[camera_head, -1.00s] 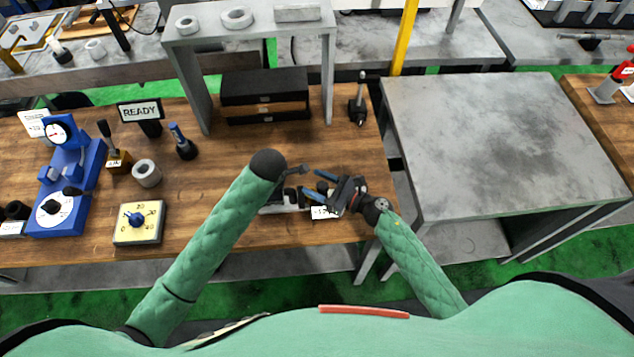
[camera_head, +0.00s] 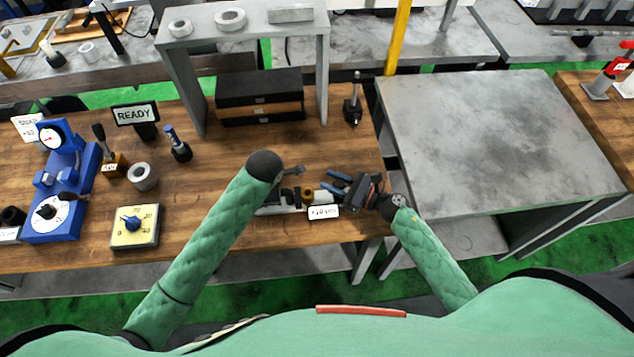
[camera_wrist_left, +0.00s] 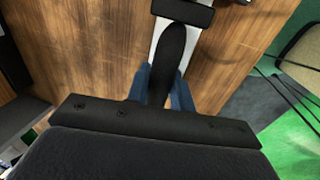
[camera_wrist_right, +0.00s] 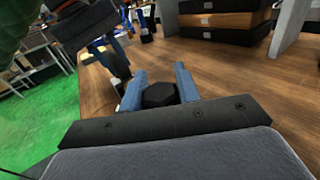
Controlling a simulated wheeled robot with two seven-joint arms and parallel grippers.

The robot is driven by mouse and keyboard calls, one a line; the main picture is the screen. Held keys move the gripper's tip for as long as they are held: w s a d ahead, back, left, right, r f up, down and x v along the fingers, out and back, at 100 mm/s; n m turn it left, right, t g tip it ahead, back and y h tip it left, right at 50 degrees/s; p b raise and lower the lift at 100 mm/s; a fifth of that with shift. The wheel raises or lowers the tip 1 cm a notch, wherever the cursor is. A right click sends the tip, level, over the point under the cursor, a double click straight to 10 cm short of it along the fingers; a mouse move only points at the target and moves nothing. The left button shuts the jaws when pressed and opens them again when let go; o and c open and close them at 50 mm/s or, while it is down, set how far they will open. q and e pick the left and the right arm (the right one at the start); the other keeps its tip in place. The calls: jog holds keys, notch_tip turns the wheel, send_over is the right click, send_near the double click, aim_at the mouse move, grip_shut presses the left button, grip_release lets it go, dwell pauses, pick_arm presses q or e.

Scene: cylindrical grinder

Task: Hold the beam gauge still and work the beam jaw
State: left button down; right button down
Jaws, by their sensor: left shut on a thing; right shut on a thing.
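The beam gauge (camera_head: 272,208) lies near the front edge of the wooden bench, partly hidden by my left arm. In the left wrist view, my left gripper (camera_wrist_left: 164,82) is shut on its black handle (camera_wrist_left: 172,50), over a pale beam (camera_wrist_left: 157,38). In the head view that gripper is mostly hidden. My right gripper (camera_head: 333,182) is at the gauge's right end. In the right wrist view, its blue fingers are shut on a dark beam jaw knob (camera_wrist_right: 159,94). Small round parts, one brass and one pale (camera_head: 321,195), show between the grippers. A small readout (camera_head: 323,212) sits in front, too small to read.
A yellow dial box (camera_head: 136,226), a grey ring (camera_head: 143,176) and a blue dial stand (camera_head: 62,195) are to the left. A READY sign (camera_head: 135,115) and dark drawers (camera_head: 261,88) stand behind. A bare grey table (camera_head: 490,140) is to the right.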

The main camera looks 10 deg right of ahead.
pick_arm(q)
jog(key=shift+a, duration=0.1)
pick_arm(e)
jog(key=shift+d, duration=1.2)
jog(key=c, duration=1)
grip_release()
jog(key=shift+s+d, duration=0.25)
jog(key=shift+d, duration=0.05)
jog(key=v, duration=1.1)
jog(key=shift+d, duration=0.1)
pick_arm(q)
jog(key=c, duration=1.1)
grip_release()
jog(key=shift+c, duration=0.2)
